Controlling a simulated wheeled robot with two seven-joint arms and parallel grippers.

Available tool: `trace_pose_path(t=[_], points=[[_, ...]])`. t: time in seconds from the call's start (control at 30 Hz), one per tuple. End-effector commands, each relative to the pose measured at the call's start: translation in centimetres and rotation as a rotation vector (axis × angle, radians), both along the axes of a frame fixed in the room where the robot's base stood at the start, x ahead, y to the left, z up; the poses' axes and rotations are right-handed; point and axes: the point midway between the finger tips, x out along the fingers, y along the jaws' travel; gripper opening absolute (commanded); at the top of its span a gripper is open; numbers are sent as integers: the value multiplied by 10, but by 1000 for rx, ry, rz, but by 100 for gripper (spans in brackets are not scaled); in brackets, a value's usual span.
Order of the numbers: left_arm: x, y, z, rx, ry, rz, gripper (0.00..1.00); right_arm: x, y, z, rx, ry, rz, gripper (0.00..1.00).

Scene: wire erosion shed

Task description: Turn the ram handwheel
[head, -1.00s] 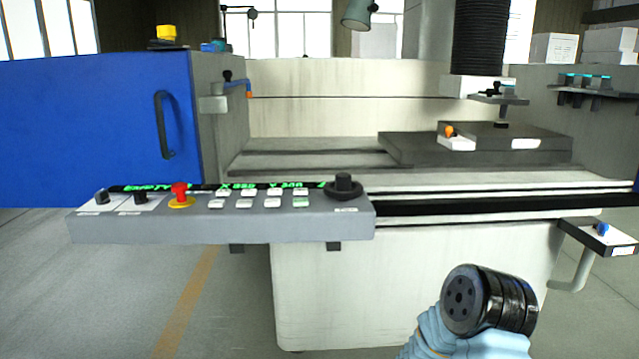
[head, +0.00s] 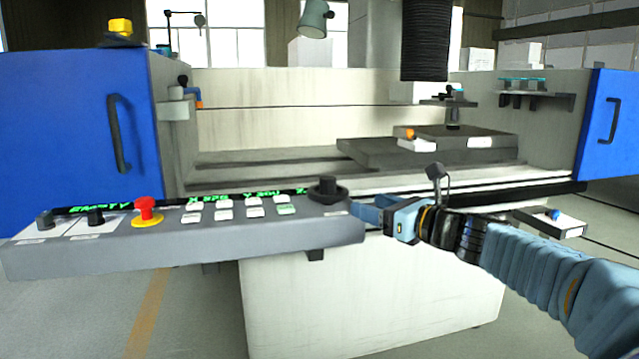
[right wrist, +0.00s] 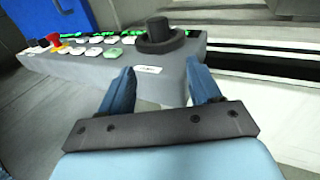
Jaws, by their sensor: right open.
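The ram handwheel is a black round knob (head: 328,190) with a raised hub, at the right end of the grey control panel (head: 290,238). It also shows in the right wrist view (right wrist: 159,36), beyond my fingers. My right gripper (head: 362,208) is just right of the panel's end in the head view. In the right wrist view its two blue fingers (right wrist: 160,82) are spread apart and empty, with the panel's front corner and a white label between them in the picture. The fingers are apart from the knob. My left gripper is not in view.
A red emergency button (head: 146,211), white keys (head: 224,208) and two black knobs sit on the same panel. A small bracket with a blue button (head: 553,215) is at the right. The machine's work table (head: 370,155) lies behind. Open floor is at the lower left.

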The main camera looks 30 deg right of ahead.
Motion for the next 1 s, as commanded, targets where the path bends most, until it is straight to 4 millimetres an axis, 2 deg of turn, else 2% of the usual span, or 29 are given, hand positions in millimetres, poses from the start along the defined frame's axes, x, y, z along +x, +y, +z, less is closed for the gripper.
trace_pose_path(t=[0.03, 0.1, 0.23, 0.7, 0.83, 1.0], points=[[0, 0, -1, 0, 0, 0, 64, -5, 0, 10, 14, -22, -2, 63], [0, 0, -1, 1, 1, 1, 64, -6, 0, 18, 29, -38, -2, 63], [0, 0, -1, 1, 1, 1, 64, 5, 2, 20, 34, -42, -2, 63], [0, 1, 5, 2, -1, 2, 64, 103, 24, 19, 35, -40, 0, 63], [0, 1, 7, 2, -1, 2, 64, 119, 27, 19, 33, -40, -1, 63], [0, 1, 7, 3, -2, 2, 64, 127, 28, 19, 32, -40, -2, 63]])
